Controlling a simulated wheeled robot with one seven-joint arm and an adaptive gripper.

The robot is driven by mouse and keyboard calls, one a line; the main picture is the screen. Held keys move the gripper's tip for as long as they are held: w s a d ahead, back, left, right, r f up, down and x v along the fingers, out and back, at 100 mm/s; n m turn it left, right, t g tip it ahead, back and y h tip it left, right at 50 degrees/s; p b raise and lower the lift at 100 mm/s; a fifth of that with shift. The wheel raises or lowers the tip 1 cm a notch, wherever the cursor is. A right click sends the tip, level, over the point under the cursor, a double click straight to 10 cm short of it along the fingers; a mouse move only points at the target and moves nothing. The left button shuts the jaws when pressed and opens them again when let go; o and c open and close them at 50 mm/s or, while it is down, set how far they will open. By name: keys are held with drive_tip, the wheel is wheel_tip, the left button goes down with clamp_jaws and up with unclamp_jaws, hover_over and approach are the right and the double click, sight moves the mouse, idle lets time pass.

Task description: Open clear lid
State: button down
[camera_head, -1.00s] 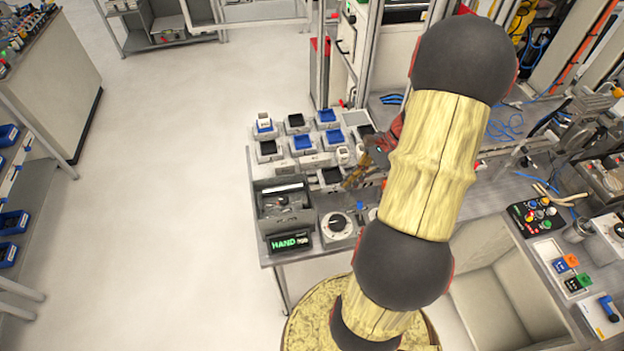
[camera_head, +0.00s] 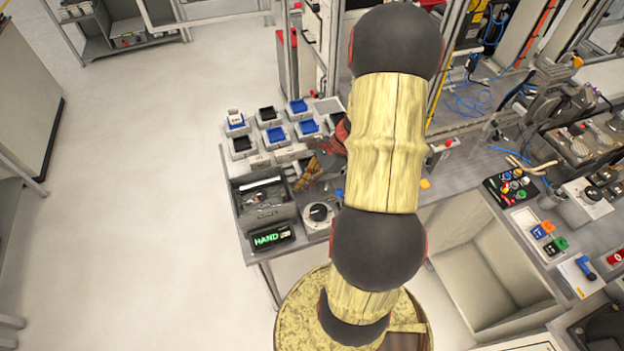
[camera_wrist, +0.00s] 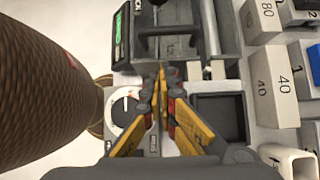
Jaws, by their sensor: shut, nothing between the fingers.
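A grey box (camera_head: 264,218) stands at the bench's left end in the head view. Its open-looking top shows small items and a pale strip along the back. The same grey box (camera_wrist: 160,52) fills the top middle of the wrist view. I cannot make out a clear lid's outline for certain. My gripper (camera_wrist: 163,72), with yellow and dark fingers, is shut and empty, its tips at the box's near edge in the picture. I cannot tell if they touch. In the head view my gripper (camera_head: 300,184) is just right of the box, partly hidden by my arm.
A black dial (camera_head: 318,212) and a green-lit HAND display (camera_head: 272,238) sit near the box. Several small bins, some blue, stand behind it. A dark tray (camera_wrist: 220,115) lies right of my fingers in the wrist view. Open floor (camera_head: 120,220) lies left.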

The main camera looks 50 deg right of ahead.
drive_tip(key=shift+w+a+r, duration=0.2)
drive_tip(key=shift+a+r, duration=0.15)
drive_tip(key=shift+r, duration=0.3)
drive_tip(key=shift+w+a+r, duration=0.2)
drive_tip(key=shift+a+r, duration=0.1)
drive_tip(key=shift+r, duration=0.3)
drive_tip(key=shift+r, duration=0.15)
